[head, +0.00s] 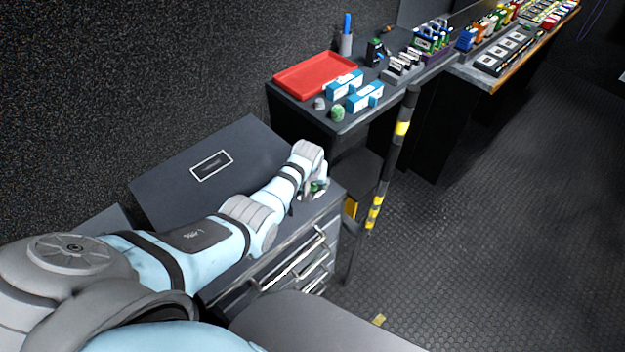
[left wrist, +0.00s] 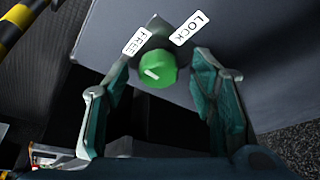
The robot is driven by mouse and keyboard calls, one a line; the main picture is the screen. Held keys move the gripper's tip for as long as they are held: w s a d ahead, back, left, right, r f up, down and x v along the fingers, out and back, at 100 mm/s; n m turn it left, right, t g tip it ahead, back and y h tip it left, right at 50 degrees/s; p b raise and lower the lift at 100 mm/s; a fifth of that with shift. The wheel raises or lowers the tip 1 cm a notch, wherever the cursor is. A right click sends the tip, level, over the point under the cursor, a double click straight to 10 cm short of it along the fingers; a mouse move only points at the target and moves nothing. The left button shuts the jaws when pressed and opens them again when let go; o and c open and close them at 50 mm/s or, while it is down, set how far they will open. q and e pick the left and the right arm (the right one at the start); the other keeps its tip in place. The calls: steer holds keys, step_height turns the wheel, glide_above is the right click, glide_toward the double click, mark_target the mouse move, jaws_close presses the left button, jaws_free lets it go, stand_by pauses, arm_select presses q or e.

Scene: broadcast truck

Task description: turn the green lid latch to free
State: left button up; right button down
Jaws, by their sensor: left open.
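The green lid latch (left wrist: 156,70) is a round green knob with a white mark, in the upper middle of the left wrist view. A FREE label (left wrist: 134,41) is at its upper left and a LOCK label (left wrist: 189,28) at its upper right. The white mark slants, and I cannot tell for sure which label it points to. My left gripper (left wrist: 165,90) is open, with one finger on each side of the knob and gaps on both sides. In the head view the left gripper (head: 318,188) is at the right end of the dark case lid (head: 165,185) and mostly hides the latch. My right gripper is not in view.
A cabinet with drawer handles (head: 290,262) stands below the case. A black and yellow striped post (head: 390,155) stands just right of the gripper. A bench behind holds a red tray (head: 312,76), blue-and-white boxes (head: 365,97) and a green item (head: 338,112).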

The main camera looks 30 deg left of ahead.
arm_select(q)
steer(key=v, duration=1.1)
steer(key=shift+r, duration=0.35)
steer(key=shift+s+d, duration=0.1)
